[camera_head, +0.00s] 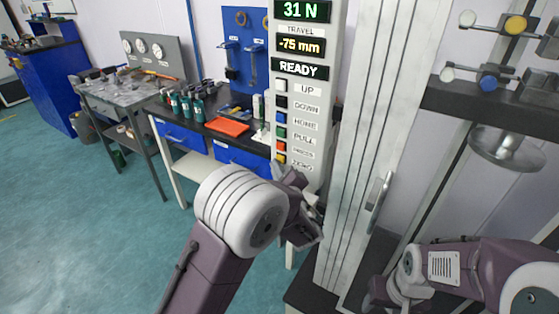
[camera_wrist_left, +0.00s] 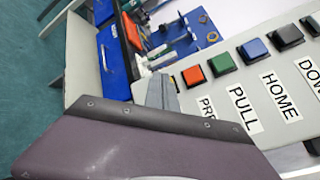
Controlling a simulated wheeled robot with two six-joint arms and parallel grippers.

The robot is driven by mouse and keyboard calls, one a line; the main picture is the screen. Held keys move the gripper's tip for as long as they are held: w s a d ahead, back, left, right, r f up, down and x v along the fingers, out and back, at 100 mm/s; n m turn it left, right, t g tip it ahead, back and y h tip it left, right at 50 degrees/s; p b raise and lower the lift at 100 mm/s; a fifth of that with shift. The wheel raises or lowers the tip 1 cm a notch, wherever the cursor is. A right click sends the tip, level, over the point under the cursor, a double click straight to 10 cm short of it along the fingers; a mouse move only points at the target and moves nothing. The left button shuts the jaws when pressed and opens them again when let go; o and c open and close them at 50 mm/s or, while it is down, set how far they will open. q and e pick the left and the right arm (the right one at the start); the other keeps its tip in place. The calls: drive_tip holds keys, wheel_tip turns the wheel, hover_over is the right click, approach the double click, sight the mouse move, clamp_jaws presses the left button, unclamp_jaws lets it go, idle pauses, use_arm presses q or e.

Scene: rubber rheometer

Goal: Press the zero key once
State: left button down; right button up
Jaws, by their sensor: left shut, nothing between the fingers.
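The key panel (camera_head: 302,112) is a tall pale column with labelled keys. The yellow zero key (camera_head: 280,158) is the lowest, beside its partly covered label. My left gripper (camera_head: 284,169) is shut and empty, with its tips right at the zero key's lower edge; I cannot tell whether they touch. The displays read 31 N, -75 mm and READY. My right arm is at the lower right, its fingers not clear.
The green pull key (camera_wrist_left: 222,63) and blue home key (camera_wrist_left: 254,50) are close above the press key. A metal frame with a handle (camera_head: 379,195) stands right of the panel. A bench with bottles (camera_head: 197,110) and an orange tray (camera_head: 227,126) is behind.

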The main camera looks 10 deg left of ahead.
use_arm(q)
drive_tip(key=shift+w+d, duration=0.15)
drive_tip(key=shift+w, duration=0.25)
idle(0.3)
drive_tip(key=shift+s+a+b, duration=0.3)
drive_tip(key=shift+s+b, duration=0.4)
drive_tip(key=shift+s, duration=0.1)
drive_tip(key=s, duration=0.1)
drive_tip(key=s+a+b, duration=0.1)
drive_tip(key=s, duration=0.1)
drive_tip(key=s+b, duration=0.1)
drive_tip(key=shift+s+a, duration=0.35)
idle(0.5)
